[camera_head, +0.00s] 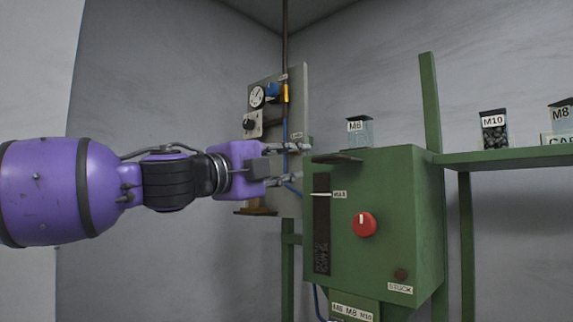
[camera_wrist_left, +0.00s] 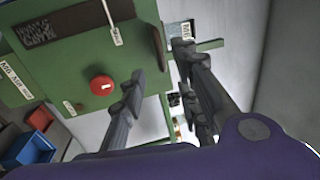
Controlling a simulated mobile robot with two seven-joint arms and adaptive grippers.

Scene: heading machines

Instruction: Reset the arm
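My left arm is purple and black and comes in from the left in the head view. Its gripper (camera_head: 290,163) is at the upper left corner of the green machine box (camera_head: 385,185), in front of the grey gauge panel. In the left wrist view the gripper (camera_wrist_left: 160,85) has its fingers spread with a wide gap and nothing between them. The red knob (camera_head: 364,224) on the box front is apart from the fingers; it also shows in the left wrist view (camera_wrist_left: 102,85). My right gripper shows in neither view.
A grey panel (camera_head: 297,110) with a gauge stands behind the gripper. A clear M6 container (camera_head: 360,132) sits on top of the box. A green shelf (camera_head: 510,157) at right holds M10 (camera_head: 494,132) and M8 containers. Blue and red bins (camera_wrist_left: 35,150) show lower left in the wrist view.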

